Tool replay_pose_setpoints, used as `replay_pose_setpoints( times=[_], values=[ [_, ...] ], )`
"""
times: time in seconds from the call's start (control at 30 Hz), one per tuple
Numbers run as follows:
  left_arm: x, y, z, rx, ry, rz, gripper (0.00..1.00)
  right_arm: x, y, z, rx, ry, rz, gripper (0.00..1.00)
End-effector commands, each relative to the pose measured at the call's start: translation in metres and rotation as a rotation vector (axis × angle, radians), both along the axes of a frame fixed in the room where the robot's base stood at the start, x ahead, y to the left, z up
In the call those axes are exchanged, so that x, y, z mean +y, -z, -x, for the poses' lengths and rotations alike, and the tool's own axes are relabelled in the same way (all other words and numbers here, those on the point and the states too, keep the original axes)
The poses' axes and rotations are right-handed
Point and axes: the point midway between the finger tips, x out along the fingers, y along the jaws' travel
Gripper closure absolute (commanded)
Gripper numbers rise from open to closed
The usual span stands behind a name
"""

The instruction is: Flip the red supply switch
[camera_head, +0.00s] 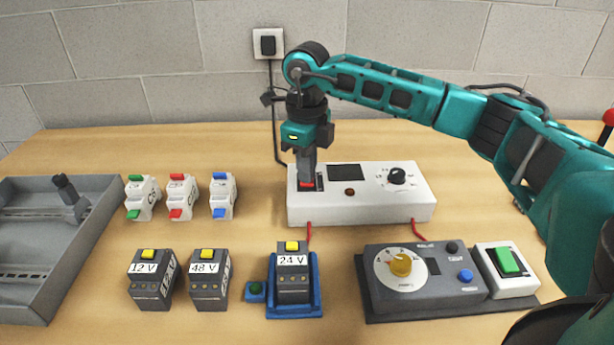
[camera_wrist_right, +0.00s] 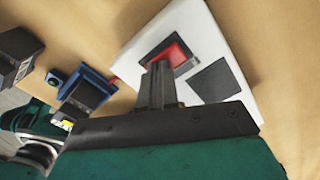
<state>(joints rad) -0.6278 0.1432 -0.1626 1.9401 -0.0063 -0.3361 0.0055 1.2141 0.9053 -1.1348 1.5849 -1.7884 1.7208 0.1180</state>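The red supply switch (camera_head: 306,184) sits in a dark frame at the left end of the white supply box (camera_head: 350,210). In the right wrist view the switch (camera_wrist_right: 172,55) shows just beyond my fingertips. My right gripper (camera_head: 307,176) points down over the switch, its fingers together with nothing between them. The fingertips (camera_wrist_right: 160,70) overlap the near edge of the switch; I cannot tell whether they touch it. The fingers hide part of the switch. My left gripper is not in view.
Front right is a grey dial unit (camera_head: 425,285) beside a green switch box (camera_head: 510,262). A 24 V module (camera_head: 293,275) sits in a blue holder. Loose modules, small breakers and a grey tray (camera_head: 30,290) lie left. A wall socket (camera_head: 268,43) is behind.

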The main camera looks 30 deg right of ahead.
Motion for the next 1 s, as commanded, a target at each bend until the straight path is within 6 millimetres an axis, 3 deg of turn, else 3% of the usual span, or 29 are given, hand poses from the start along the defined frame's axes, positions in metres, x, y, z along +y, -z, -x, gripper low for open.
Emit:
replay_pose_setpoints(
  times=[0.17,1.0],
  values=[
    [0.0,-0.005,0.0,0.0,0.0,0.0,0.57,0.0,-0.005,0.0,0.0,0.0,0.0,1.0],
    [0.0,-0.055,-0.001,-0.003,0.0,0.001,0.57,0.0,-0.071,0.0,0.0,0.0,0.0,1.0]
  ],
)
